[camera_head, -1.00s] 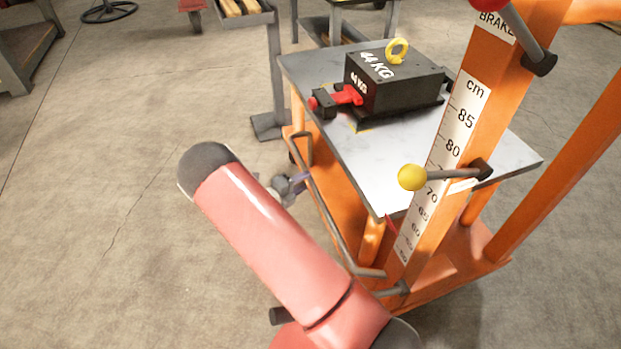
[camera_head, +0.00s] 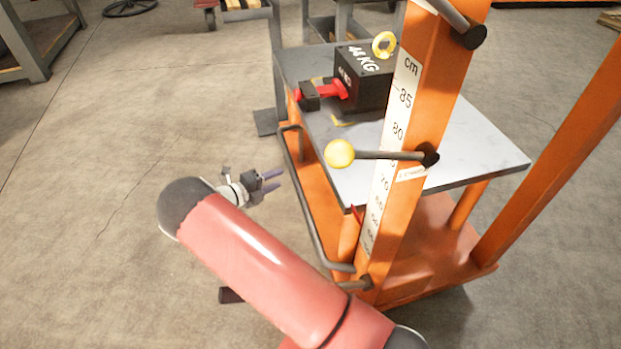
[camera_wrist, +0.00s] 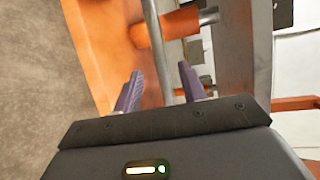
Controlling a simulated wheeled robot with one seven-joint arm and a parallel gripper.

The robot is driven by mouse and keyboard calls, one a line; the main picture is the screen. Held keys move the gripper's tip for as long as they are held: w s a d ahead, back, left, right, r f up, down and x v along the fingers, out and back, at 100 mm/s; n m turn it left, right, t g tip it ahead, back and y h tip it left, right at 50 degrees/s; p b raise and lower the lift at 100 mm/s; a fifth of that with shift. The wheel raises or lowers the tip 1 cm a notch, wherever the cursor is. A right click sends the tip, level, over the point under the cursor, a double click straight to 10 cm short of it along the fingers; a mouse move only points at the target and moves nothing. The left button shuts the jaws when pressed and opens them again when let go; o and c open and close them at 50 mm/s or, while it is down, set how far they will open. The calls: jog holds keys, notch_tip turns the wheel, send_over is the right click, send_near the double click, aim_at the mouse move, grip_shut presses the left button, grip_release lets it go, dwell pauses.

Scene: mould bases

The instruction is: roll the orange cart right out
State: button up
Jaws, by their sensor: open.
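The orange cart (camera_head: 375,245) stands on the right in the head view, with a grey top plate (camera_head: 480,158) and an orange mast with a cm scale. A grey bar handle (camera_head: 312,215) runs along its left side. My gripper (camera_head: 275,181) is open and empty, just left of that handle, its fingers pointing toward it. In the wrist view my gripper (camera_wrist: 162,88) has its two fingers apart. The grey bar (camera_wrist: 157,50) shows beyond and between the fingertips. I cannot tell whether the bar lies inside the jaws.
A black 44 KG block (camera_head: 365,78) with a yellow eyebolt and a red clamp (camera_head: 325,92) sits on the plate. A yellow-knobbed lever (camera_head: 340,154) sticks out from the mast. Another trolley stands behind. The floor (camera_head: 120,150) at left is clear.

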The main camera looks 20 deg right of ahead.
aim_at(293, 172)
jog(key=x, duration=0.7)
jog(key=shift+w+d+f, duration=0.1)
jog(key=shift+w+d, duration=0.05)
jog(key=shift+d, duration=0.05)
jog(key=shift+c, duration=0.2)
grip_shut()
